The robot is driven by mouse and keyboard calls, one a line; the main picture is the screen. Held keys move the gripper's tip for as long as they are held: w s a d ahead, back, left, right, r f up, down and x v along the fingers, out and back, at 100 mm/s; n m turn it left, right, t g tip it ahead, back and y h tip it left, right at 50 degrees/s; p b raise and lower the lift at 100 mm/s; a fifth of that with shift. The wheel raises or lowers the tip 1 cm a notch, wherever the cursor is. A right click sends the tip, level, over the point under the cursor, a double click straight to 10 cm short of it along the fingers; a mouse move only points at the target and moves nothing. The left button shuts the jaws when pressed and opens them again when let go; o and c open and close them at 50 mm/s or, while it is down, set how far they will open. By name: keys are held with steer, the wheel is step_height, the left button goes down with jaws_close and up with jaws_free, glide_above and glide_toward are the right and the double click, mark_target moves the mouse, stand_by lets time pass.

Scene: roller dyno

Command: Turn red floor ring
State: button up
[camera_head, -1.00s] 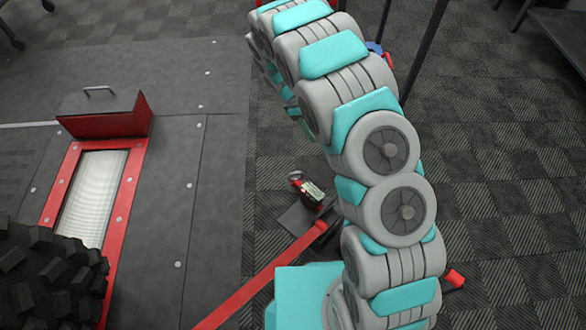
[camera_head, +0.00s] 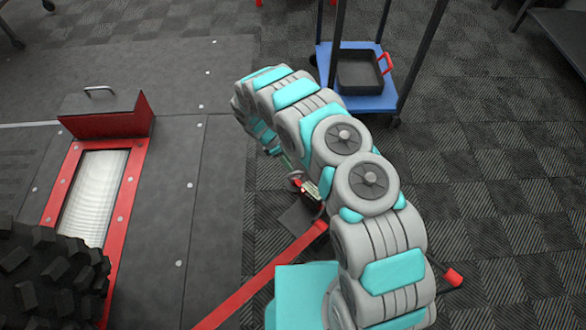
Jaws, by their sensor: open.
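A small red ring-like piece (camera_head: 296,180) shows low at the floor in the middle of the view, at the upper end of a red strap (camera_head: 262,287). I take it for the red floor ring, but it is small and partly covered by my arm. A metallic fitting beside it is also partly hidden. My grey and turquoise arm arches over from the bottom right, and its far end bends down just above and left of the red piece. My gripper is hidden behind the arm links, so I cannot see its fingers or any contact.
A blue cart (camera_head: 368,101) carrying a black tray (camera_head: 358,72) with a red handle stands behind my arm. Left are the red-framed roller (camera_head: 92,196), a red-fronted box (camera_head: 106,115) and a knobbly tyre (camera_head: 48,275).

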steer(key=shift+x, duration=2.45)
steer(key=shift+r, duration=0.1)
jaws_close()
